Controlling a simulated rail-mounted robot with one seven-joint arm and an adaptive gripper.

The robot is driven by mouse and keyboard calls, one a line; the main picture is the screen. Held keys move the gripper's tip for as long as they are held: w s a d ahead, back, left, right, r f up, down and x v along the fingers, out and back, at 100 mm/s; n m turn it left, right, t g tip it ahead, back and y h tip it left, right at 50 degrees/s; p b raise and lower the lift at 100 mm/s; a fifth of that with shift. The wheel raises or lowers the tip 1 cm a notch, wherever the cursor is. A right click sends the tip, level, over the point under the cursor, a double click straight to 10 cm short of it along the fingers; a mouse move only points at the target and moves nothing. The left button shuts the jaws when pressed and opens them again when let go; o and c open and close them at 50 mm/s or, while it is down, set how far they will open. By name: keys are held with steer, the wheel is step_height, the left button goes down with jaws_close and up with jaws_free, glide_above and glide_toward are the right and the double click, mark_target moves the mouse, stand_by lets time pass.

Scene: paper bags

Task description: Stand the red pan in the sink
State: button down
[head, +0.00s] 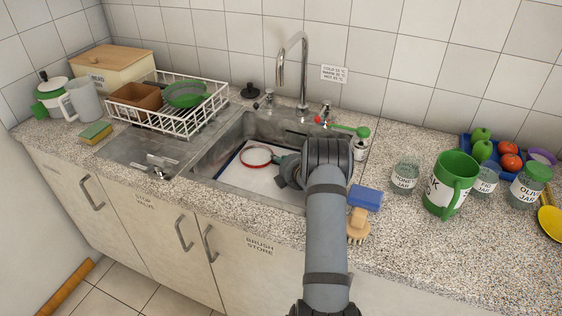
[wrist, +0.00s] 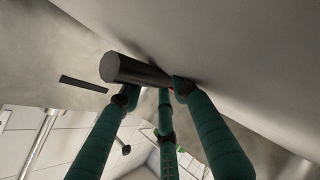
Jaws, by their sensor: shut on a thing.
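The red pan (head: 256,157) shows in the head view inside the sink (head: 205,162) as a round shape with a red rim, over a pale flat sheet. My gripper (head: 287,164) is down in the sink at the pan's right side, partly hidden by my own wrist. In the wrist view its green fingers (wrist: 157,92) are closed around a dark grey cylinder, which looks like the pan's handle (wrist: 135,72). Most of the pan's body is out of the wrist view. I cannot tell whether its base touches the sink floor.
The tap (head: 303,70) rises behind the sink. A white dish rack (head: 184,125) stands left. A blue sponge (head: 366,198), a wooden brush (head: 358,226), a glass jar (head: 404,176) and a green mug (head: 449,184) crowd the right counter.

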steer(key=shift+f+b, duration=0.45)
steer(key=shift+b, duration=0.1)
steer(key=shift+f, duration=0.15)
